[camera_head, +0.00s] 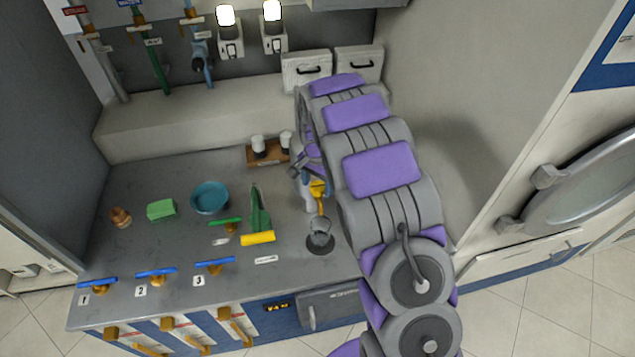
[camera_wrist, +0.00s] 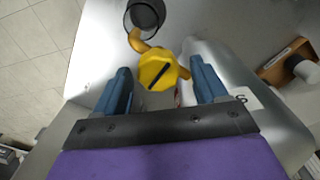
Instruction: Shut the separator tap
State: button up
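The separator tap is a yellow knob (camera_wrist: 158,70) with a black diagonal line on its face, on a brass pipe (camera_wrist: 137,42). The line runs across the pipe's direction. The knob also shows in the head view (camera_head: 319,187), partly hidden by my arm. A silver vessel (camera_wrist: 203,58) stands behind it. The pipe's spout ends over a dark glass-like cup (camera_head: 320,235). My gripper (camera_wrist: 160,66) is open, its blue fingers on either side of the knob. I see gaps to the knob on both sides. In the head view my arm hides most of the gripper.
A wooden rack with cups (camera_head: 267,153) stands behind the tap. On the counter left are a yellow-handled valve (camera_head: 258,238), a green-handled valve (camera_head: 225,222), a green brush-like thing (camera_head: 259,210), a blue bowl (camera_head: 210,198) and a sponge (camera_head: 161,209). A wall closes the right side.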

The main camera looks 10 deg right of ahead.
aim_at(317, 186)
notch_tip(317, 186, up, 17)
jog(key=p, duration=0.1)
jog(key=shift+r, duration=0.15)
dwell(0.5)
dwell(0.4)
jog(key=s+d+r+n+b, duration=0.1)
jog(key=s+r+n+b, duration=0.2)
jog(key=s, duration=1.8)
jog(key=s+f+n+g+b, duration=0.1)
jog(key=s+f+n, duration=0.2)
jog(key=s, duration=0.7)
jog(key=s+a+f+n+b, duration=0.1)
jog(key=s+f+n, duration=0.2)
jog(key=s, duration=0.8)
jog(key=shift+s+f+g+b, duration=0.2)
jog(key=shift+f+g+b, duration=0.1)
jog(key=shift+f+g, duration=0.15)
